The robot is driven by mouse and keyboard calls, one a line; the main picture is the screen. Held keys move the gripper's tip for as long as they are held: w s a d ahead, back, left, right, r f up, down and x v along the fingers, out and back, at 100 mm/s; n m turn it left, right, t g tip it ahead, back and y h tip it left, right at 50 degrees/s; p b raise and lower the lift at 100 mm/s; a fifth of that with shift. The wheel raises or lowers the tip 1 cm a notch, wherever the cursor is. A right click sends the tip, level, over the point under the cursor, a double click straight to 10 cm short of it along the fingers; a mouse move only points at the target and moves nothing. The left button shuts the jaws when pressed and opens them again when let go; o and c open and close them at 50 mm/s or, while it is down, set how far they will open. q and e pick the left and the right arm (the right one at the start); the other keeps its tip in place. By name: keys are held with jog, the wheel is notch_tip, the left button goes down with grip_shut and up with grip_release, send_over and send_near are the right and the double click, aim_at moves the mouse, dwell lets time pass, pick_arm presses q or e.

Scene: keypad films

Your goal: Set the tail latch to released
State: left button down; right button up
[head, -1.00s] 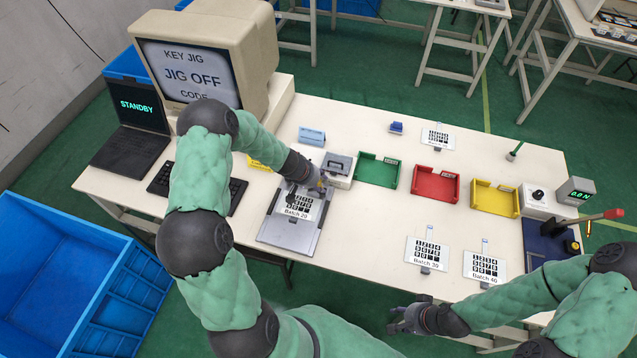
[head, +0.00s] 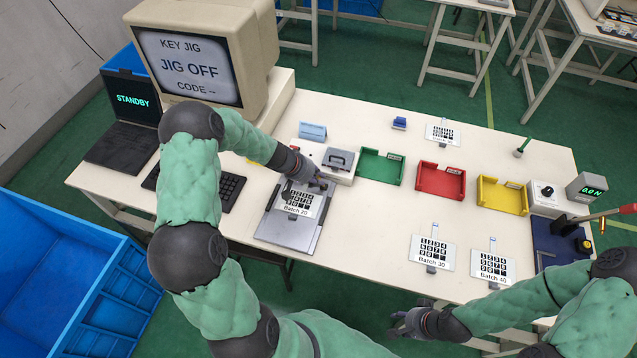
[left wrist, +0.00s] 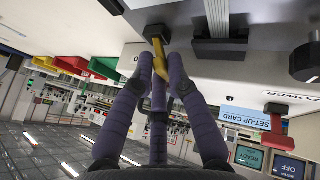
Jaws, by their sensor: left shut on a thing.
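The key jig (head: 285,232) is a grey plate on the table, with the Batch 20 film (head: 298,204) on it. My left gripper (head: 314,184) is at the jig's far right corner, close to the grey box with a handle. In the left wrist view my left gripper (left wrist: 158,82) is shut on a yellow lever (left wrist: 157,48) with a dark pivot block, which I take to be the tail latch. No label for its setting is readable, and the hand hides it in the head view. My right gripper (head: 398,324) is open and empty near the table's front edge.
The grey handled box (head: 338,162) stands right behind the left gripper. Green (head: 380,181), red (head: 441,194) and yellow (head: 502,208) trays run to the right. The monitor (head: 196,67) reads JIG OFF. Table between the jig and the Batch 30 film (head: 432,250) is clear.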

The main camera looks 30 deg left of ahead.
pick_arm(q)
jog(key=shift+a+f+h+b, duration=0.15)
jog(key=shift+h+b, duration=0.15)
jog(key=shift+b, duration=0.3)
jog(key=c, duration=1.2)
grip_release()
jog(key=v, duration=1.2)
jog(key=shift+s, duration=0.1)
